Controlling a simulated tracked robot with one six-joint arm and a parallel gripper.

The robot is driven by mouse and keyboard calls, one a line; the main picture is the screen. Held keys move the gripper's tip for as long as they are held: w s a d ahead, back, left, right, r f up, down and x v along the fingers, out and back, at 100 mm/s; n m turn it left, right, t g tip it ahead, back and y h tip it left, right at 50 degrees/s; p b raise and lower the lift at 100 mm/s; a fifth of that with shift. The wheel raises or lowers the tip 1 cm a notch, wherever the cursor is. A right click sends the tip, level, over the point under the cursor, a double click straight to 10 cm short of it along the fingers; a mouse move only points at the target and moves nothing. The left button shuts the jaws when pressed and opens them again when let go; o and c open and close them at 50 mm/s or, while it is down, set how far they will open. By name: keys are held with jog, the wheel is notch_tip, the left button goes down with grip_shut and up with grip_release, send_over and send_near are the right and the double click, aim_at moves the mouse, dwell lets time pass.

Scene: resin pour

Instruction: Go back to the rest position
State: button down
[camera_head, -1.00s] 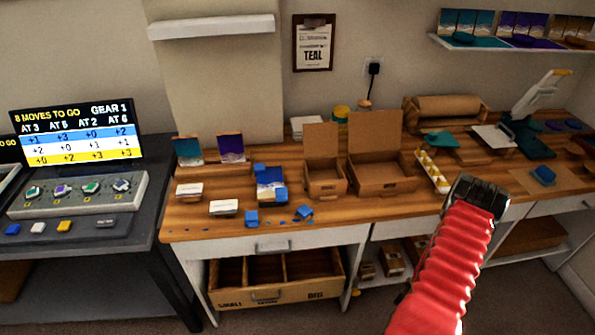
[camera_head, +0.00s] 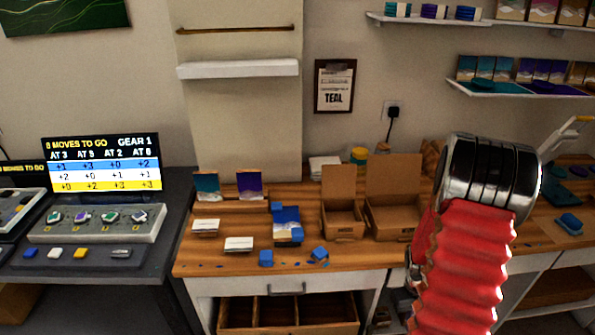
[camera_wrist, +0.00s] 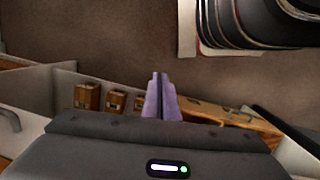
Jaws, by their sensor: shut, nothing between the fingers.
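My gripper (camera_wrist: 159,78) shows in the wrist view as two lilac fingers pressed together with nothing between them. It points over the brown floor, with small cardboard boxes (camera_wrist: 88,96) on a low shelf behind the fingers. In the head view my arm, with a red ribbed sleeve and a shiny metal end, rises at the right in front of the workbench (camera_head: 200,262). The gripper itself does not show in the head view.
The bench holds open cardboard boxes (camera_head: 343,222), blue blocks (camera_head: 266,258) and white cards (camera_head: 239,244). A control panel (camera_head: 97,222) and a screen (camera_head: 102,164) stand at the left. Wall shelves (camera_head: 238,68) hang above. A divided drawer (camera_head: 262,328) is below the bench.

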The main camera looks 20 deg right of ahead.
jog(key=a+r+n+t, duration=0.1)
jog(key=a+r+t, duration=0.2)
jog(key=a+r, duration=1.3)
jog(key=a+r+n+t, duration=0.1)
jog(key=a+r+t, duration=0.3)
jog(key=a+r, duration=1.2)
notch_tip(320, 180, up, 5)
jog(key=shift+s+a+r+y, duration=0.15)
jog(key=shift+s+y, duration=0.15)
jog(key=shift+s, duration=0.05)
jog(key=c, duration=2.5)
grip_release()
